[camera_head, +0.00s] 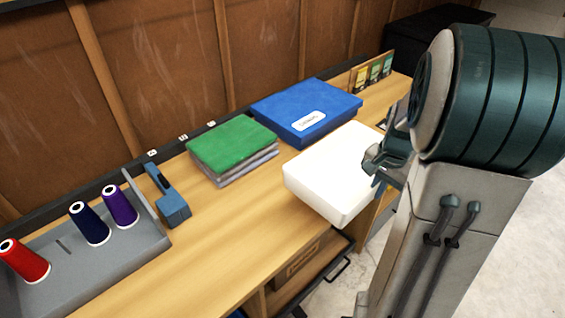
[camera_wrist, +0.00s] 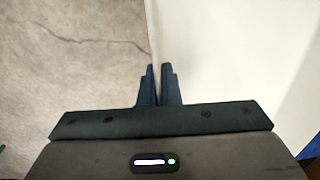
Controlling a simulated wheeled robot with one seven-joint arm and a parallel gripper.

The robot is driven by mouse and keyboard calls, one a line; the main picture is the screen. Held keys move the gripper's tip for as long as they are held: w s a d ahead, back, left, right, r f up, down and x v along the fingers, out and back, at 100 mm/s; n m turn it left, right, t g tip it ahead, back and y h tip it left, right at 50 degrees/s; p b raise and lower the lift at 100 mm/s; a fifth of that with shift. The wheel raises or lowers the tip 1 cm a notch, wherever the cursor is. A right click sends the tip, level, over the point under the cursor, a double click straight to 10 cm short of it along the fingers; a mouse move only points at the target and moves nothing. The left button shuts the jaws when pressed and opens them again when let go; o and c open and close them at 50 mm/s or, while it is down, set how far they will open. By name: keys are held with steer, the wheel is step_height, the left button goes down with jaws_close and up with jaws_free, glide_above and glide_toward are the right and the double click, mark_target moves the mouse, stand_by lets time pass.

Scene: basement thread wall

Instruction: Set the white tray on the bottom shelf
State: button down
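The white tray (camera_head: 325,170) is at the front edge of the wooden worktop, partly out past it. I cannot tell whether it touches the worktop. My gripper (camera_head: 378,164) is at the tray's right side. In the wrist view, the two dark fingers of my gripper (camera_wrist: 158,88) are close together with a thin pale wall between them. The tray's white surface (camera_wrist: 225,60) fills the right of that view. The gripper looks shut on the tray's edge. The bottom shelf cannot be made out; the worktop, tray and my arm hide much below.
A blue box (camera_head: 300,105) and a green folded stack (camera_head: 232,145) lie behind the tray. A blue tool (camera_head: 170,200) and a grey rack (camera_head: 100,262) with thread spools are at left. Below the worktop is an open space with a brown box (camera_head: 297,260). Concrete floor (camera_wrist: 80,60) is clear.

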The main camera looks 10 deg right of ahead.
mark_target(332, 187)
steer(key=w+a+f, duration=0.2)
steer(key=a, duration=0.1)
steer(key=w+a+f, duration=0.2)
steer(key=a, duration=0.1)
steer(key=w+a+f+p, duration=0.1)
steer(key=a+f, duration=0.1)
steer(key=a, duration=0.1)
steer(key=shift+w+a+f, duration=0.35)
steer(key=shift+w+f, duration=0.05)
steer(key=shift+f, duration=1.95)
steer(key=shift+f, duration=0.1)
steer(key=shift+f, duration=0.2)
steer(key=c, duration=1.6)
jaws_free()
steer(key=shift+r, duration=0.1)
steer(key=shift+c, duration=0.2)
steer(key=shift+r, duration=0.15)
